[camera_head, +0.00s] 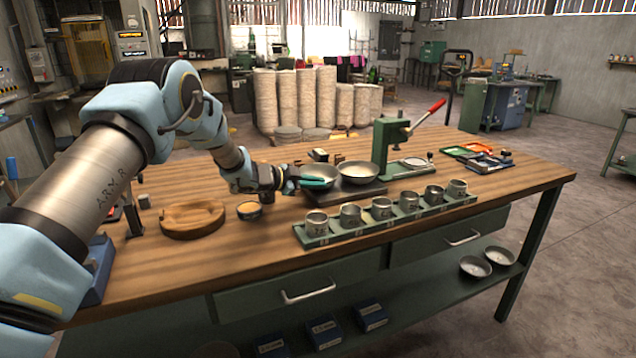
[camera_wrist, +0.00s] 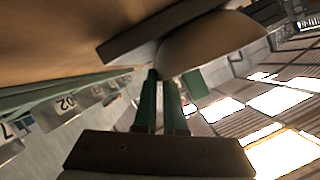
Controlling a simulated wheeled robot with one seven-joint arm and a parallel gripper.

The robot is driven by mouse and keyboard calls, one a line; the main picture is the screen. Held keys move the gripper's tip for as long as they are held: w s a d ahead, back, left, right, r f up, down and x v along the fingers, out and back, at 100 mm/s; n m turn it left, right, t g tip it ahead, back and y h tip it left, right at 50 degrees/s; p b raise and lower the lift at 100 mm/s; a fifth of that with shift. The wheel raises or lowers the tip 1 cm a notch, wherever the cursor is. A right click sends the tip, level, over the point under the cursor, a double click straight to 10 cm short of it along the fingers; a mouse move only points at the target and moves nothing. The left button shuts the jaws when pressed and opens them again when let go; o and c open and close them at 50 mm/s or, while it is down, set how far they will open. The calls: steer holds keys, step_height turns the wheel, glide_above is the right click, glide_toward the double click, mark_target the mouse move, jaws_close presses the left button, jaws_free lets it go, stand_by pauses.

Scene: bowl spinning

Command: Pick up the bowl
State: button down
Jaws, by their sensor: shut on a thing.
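Two shallow metal bowls sit side by side at a dark slab (camera_head: 345,192) on the wooden bench. My gripper (camera_head: 318,183) is at the near left side of the left bowl (camera_head: 322,172), its green fingers shut on that bowl's rim. The right bowl (camera_head: 358,172) stands close beside it. In the wrist view my green fingers (camera_wrist: 163,85) are close together and meet the edge of a pale, rounded bowl (camera_wrist: 215,45). I cannot tell whether the held bowl is clear of the slab; the fingers cover part of its near side.
A green rack (camera_head: 390,222) with several metal cups runs in front of the slab. A green press (camera_head: 390,145) with a red-handled lever stands behind right. A wooden ring-shaped piece (camera_head: 192,220) and a small round tin (camera_head: 249,210) lie left. Bare bench (camera_head: 490,190) shows at right.

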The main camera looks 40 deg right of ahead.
stand_by(0.3)
step_height(320, 180, up, 28)
steer(key=b, duration=0.3)
